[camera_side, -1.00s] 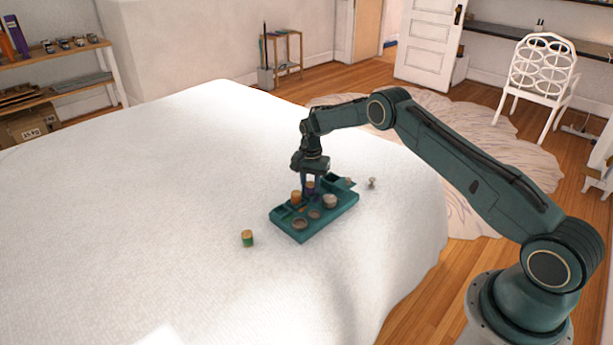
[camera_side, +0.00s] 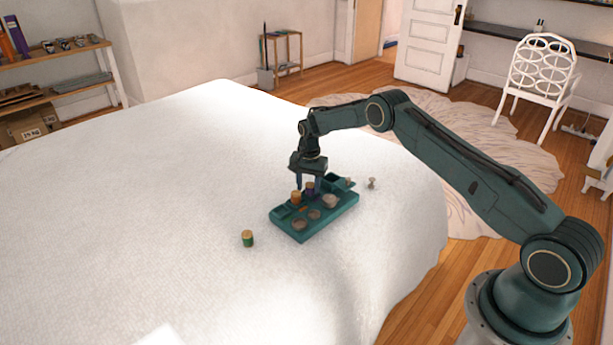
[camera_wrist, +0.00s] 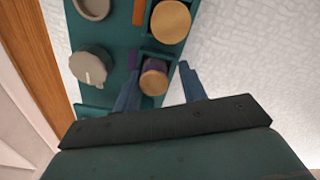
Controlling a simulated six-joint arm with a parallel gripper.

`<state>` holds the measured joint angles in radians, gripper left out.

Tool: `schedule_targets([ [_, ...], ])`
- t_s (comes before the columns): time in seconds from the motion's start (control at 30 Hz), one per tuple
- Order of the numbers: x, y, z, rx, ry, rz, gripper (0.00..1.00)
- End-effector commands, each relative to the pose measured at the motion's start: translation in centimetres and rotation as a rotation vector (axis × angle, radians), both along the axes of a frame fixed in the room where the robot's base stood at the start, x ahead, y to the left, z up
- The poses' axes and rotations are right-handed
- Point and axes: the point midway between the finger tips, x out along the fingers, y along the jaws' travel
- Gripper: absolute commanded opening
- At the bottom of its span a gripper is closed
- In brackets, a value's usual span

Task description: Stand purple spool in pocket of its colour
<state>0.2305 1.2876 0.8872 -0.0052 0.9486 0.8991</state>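The purple spool (camera_side: 310,188) with a tan top stands upright in a pocket of the teal tray (camera_side: 318,228). In the wrist view the purple spool (camera_wrist: 154,78) sits beside a purple patch (camera_wrist: 133,60) on the tray (camera_wrist: 113,40). My gripper (camera_side: 311,184) is right over it, fingers spread on either side. The spool's lower part is hidden in the pocket.
An orange spool (camera_side: 296,197) stands in the neighbouring pocket, beside an orange patch (camera_wrist: 138,12). A pale round piece (camera_side: 330,201) lies on the tray. A green spool (camera_side: 247,239) stands on the white bed, and a small pale object (camera_side: 372,183) lies behind the tray. The bed's left is clear.

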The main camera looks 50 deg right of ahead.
Motion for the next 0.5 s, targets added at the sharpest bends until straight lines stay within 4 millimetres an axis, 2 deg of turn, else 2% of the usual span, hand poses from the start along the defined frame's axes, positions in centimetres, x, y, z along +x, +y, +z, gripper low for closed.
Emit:
schedule_targets([
  [0.03,-0.86,-0.34,-1.44,0.002,0.022,-0.006,0.5],
  [0.5,-1.08,-0.68,-1.32,0.0,0.028,-0.014,0.5],
])
